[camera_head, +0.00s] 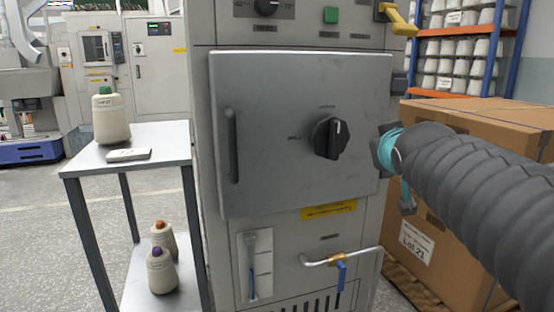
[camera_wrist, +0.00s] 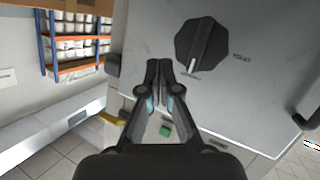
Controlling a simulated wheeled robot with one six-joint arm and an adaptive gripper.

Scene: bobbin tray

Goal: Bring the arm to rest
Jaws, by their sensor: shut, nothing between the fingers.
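My gripper (camera_wrist: 159,68) shows in the wrist view with its two dark fingers together and nothing between them. In the head view my arm reaches in from the right, and its end (camera_head: 386,150) is at the right edge of the grey machine door (camera_head: 272,110). The black rotary knob (camera_head: 331,138) on the door is left of my gripper; it also shows in the wrist view (camera_wrist: 202,45), up and to the right of the fingertips. A gap shows between fingers and knob in the picture. Whether the gripper touches the door cannot be told.
A side table (camera_head: 172,138) at left holds a green-topped bobbin (camera_head: 111,117) and a flat block (camera_head: 128,155); two more bobbins stand on its lower shelf. Cardboard boxes (camera_head: 490,112) stand behind my arm at right. A bent pipe (camera_head: 350,254) juts out below the door.

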